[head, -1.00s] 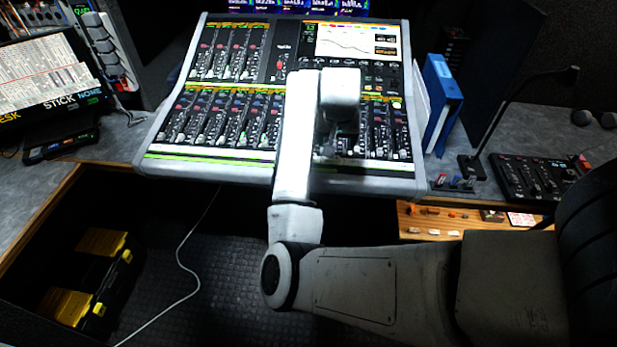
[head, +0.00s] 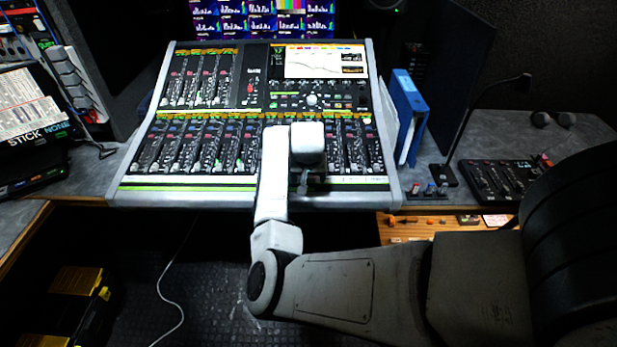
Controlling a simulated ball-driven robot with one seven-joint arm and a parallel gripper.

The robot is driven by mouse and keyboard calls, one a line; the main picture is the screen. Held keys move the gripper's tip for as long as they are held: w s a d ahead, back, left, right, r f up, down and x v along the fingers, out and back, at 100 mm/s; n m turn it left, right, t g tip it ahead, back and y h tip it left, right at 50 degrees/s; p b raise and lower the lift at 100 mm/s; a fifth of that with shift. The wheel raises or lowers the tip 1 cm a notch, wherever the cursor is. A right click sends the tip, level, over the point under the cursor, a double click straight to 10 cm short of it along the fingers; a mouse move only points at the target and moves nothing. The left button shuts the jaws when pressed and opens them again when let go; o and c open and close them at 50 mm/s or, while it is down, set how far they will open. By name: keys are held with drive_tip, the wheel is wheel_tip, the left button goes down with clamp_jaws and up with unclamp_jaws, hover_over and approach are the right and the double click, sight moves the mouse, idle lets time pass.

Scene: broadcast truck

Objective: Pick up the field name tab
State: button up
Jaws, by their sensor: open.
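I cannot pick out the field name tab for certain. White and green strips (head: 200,188) run along the front of the mixing console (head: 385,190), and several small pieces lie on a wooden surface (head: 432,229) under the desk at the right. They are too small to read. My gripper (head: 303,184) hangs below my white wrist, over the front part of the console, right of its middle. It is small and partly hidden by my wrist. It is open, and I see nothing held in it.
A blue binder (head: 408,105) stands right of the console. A gooseneck microphone (head: 446,174) and a small control panel (head: 497,180) are farther right. A dark seat (head: 575,225) is at the right edge. A black and yellow case (head: 75,300) sits low at the left.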

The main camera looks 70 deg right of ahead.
drive_tip(key=shift+d+f, duration=0.1)
drive_tip(key=c, duration=1.1)
